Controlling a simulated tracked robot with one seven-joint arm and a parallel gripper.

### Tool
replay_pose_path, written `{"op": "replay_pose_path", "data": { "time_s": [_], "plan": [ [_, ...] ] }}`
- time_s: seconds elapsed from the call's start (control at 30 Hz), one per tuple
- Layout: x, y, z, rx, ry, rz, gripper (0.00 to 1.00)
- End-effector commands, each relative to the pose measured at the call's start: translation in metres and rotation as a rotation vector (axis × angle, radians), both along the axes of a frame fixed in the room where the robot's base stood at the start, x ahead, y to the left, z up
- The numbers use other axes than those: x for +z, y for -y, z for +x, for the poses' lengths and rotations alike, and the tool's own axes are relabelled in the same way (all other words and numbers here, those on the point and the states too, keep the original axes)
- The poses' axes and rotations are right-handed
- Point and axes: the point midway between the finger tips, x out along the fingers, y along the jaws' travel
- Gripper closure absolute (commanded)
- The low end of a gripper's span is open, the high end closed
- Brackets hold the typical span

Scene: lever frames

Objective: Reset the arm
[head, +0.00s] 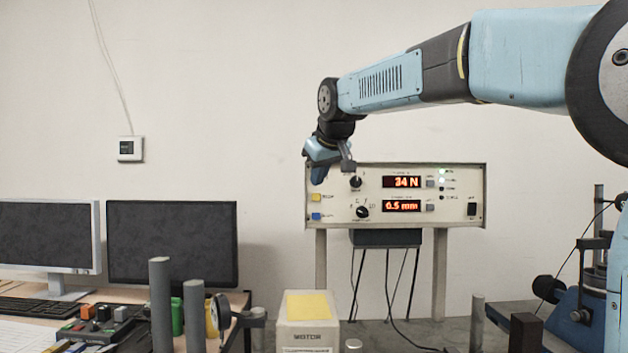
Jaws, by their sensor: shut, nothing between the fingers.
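My arm (385,82) reaches in from the upper right, light blue with dark joints, and bends down at its far end. My gripper (322,172) hangs at the upper left corner of a cream control panel (335,200) and hides part of that corner. It is shut with nothing in it. Whether it touches the panel, I cannot tell. The panel has two red displays reading 34 N (401,182) and 0.5 mm (401,206), black knobs (362,211), and a yellow button (316,197) and a blue button (316,216) at its left.
Below stands a box marked MOTOR (308,335) with a yellow top. Grey posts (161,300) rise at the front left. Two monitors (172,243) and a keyboard (40,308) are at the left, and a blue machine (572,305) at the right.

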Motion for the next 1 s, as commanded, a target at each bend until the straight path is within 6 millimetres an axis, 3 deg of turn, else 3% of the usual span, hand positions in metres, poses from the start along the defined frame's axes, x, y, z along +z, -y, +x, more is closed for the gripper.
{"op": "replay_pose_path", "data": {
  "time_s": [0.4,0.53,0.67,1.0],
  "plan": [
    [0.000,0.001,0.000,-0.001,-0.001,0.000,1.00],
    [-0.006,0.013,-0.010,-0.020,-0.013,0.005,1.00],
    [-0.025,0.045,-0.039,-0.073,-0.051,0.020,1.00],
    [-0.113,0.135,-0.152,-0.267,-0.184,0.074,1.00]
  ]
}}
